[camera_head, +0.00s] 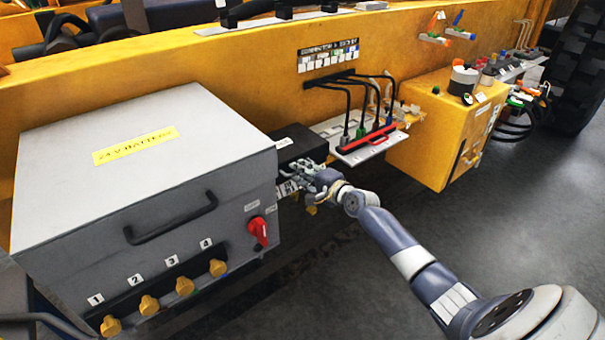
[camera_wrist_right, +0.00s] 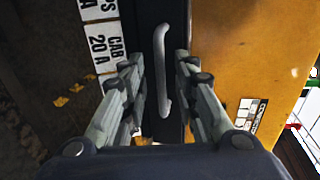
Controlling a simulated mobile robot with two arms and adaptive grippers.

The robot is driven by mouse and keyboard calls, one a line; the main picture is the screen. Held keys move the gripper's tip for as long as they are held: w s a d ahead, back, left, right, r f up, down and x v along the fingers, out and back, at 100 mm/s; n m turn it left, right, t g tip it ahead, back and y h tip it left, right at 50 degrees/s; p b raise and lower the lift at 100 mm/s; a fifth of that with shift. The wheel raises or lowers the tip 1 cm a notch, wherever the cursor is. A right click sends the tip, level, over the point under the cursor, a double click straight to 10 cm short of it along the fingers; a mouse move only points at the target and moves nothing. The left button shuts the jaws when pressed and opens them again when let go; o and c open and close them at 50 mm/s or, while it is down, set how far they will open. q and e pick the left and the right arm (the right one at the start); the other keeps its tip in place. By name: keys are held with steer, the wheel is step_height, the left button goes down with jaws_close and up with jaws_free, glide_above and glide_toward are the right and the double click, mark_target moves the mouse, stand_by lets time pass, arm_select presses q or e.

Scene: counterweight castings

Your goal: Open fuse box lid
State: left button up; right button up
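The fuse box (camera_head: 300,142) is a small black box on the yellow frame, just right of the grey battery box; its lid looks shut. In the right wrist view its dark face carries a grey bar handle (camera_wrist_right: 162,75). My right gripper (camera_head: 302,170) is at the front of the fuse box and hides part of it. In the wrist view the right gripper (camera_wrist_right: 160,62) is open, with one finger on each side of the handle. Gaps show between fingers and handle. My left gripper is not in view.
The grey battery box (camera_head: 120,210) with a black handle, red switch (camera_head: 258,231) and yellow knobs stands at left. A connector panel with cables and a red bar (camera_head: 372,138) is right of the fuse box. A yellow box (camera_head: 430,140) stands further right. Floor in front is clear.

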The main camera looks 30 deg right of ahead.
jaws_close()
steer(key=shift+r, duration=0.15)
